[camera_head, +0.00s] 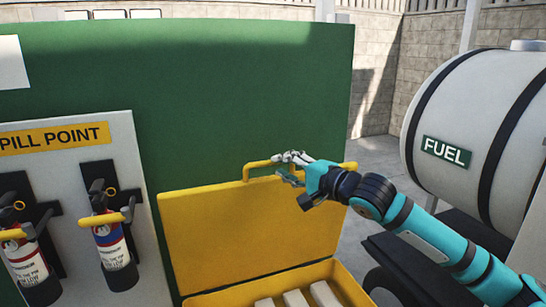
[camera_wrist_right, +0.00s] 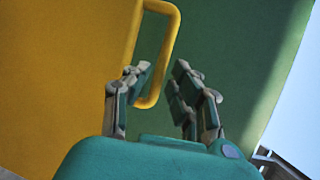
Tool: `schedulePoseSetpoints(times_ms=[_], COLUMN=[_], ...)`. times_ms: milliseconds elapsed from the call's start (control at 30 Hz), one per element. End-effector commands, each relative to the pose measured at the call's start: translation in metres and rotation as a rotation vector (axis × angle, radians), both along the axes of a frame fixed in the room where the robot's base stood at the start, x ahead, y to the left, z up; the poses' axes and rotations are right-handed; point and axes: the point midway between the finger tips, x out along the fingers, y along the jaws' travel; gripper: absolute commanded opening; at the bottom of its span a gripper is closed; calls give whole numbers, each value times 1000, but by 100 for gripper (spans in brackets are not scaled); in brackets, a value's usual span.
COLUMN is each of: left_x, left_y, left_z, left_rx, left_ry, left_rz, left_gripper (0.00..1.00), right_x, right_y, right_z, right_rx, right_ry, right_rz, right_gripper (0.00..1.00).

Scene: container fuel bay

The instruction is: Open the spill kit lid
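The yellow spill kit lid (camera_head: 245,230) stands raised, nearly upright, in front of the green wall in the head view. Its yellow handle (camera_head: 256,163) sticks up from the top edge. The open yellow box (camera_head: 225,297) is below it at the bottom edge of the view, partly cut off. My right gripper (camera_head: 287,166) is at the handle's right end, by the lid's top edge. In the right wrist view its fingers (camera_wrist_right: 165,85) are spread, with the handle (camera_wrist_right: 173,40) showing between them; I cannot tell if they touch it. My left gripper is not in view.
White blocks (camera_head: 296,300) lie in the box. Fire extinguishers (camera_head: 112,245) hang on a grey panel at left. A white fuel tank (camera_head: 430,110) stands at right, behind my right arm. Open paving (camera_head: 375,158) shows between wall and tank.

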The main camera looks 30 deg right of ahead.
Motion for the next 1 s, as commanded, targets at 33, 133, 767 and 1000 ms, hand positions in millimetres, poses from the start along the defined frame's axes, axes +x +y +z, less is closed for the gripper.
schedulePoseSetpoints(times_ms=[33,133,767,1000], left_x=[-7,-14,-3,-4], left_y=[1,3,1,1], left_z=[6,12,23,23], left_rx=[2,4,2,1], left_ry=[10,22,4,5], left_rz=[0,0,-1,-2], left_gripper=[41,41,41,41], right_x=[6,16,41,40], right_y=[1,3,7,7], right_z=[5,4,-3,-3], right_rx=[2,0,-3,-3], right_ry=[-2,-2,1,1], right_rz=[1,1,1,1], right_gripper=[23,23,23,0])
